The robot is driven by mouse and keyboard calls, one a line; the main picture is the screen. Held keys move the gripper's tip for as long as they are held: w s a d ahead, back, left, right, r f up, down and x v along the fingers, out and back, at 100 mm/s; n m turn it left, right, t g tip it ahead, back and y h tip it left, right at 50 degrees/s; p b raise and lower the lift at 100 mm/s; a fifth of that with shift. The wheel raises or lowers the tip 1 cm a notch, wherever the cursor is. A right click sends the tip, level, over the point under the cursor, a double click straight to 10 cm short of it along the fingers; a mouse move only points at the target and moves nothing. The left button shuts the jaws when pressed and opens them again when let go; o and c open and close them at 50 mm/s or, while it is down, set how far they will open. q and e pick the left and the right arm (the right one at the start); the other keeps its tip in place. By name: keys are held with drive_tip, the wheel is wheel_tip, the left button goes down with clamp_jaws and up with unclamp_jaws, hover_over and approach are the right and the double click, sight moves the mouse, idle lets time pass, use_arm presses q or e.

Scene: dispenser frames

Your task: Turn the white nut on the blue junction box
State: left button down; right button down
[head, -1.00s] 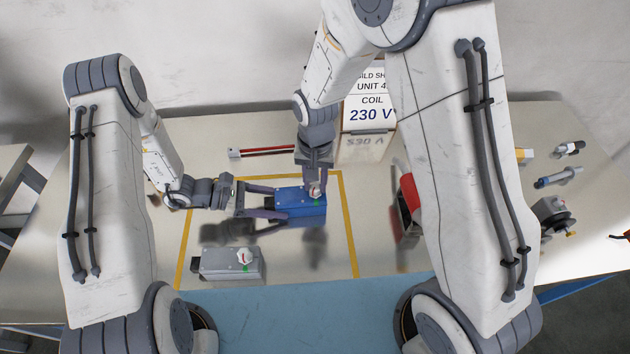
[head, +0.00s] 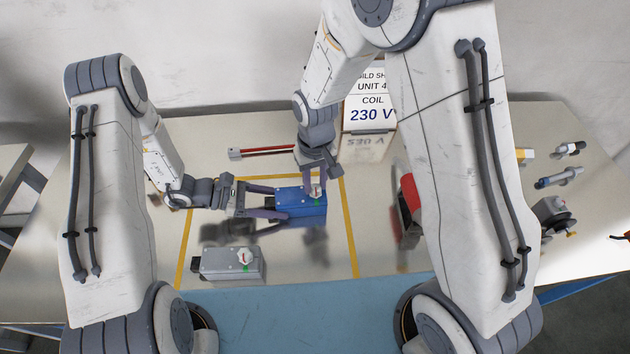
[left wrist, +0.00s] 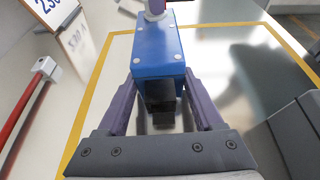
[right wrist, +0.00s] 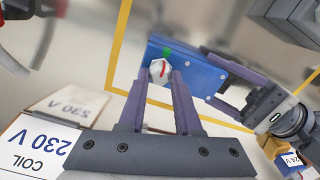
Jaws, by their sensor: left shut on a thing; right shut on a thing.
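The blue junction box (head: 307,210) stands inside the yellow-taped area. My left gripper (head: 280,201) is shut on it, one finger along each long side, as the left wrist view also shows (left wrist: 158,85). The white nut (right wrist: 157,72) sits on top near the box's right end in the head view. It carries a red mark, and a green mark (right wrist: 167,52) lies on the box beside it. My right gripper (right wrist: 167,77) comes from above and is shut on the nut. Its finger partly hides the nut in the head view (head: 317,190).
A grey box (head: 222,265) with its own white nut stands in front of the blue box. A 230 V coil sign (head: 369,115) stands behind, with a red bar (head: 265,152) to its left. A red-and-grey object (head: 408,205) stands to the right.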

sight(315, 186)
idle(0.3)
drive_tip(key=c, duration=0.6)
unclamp_jaws()
wheel_tip(315, 186, up, 12)
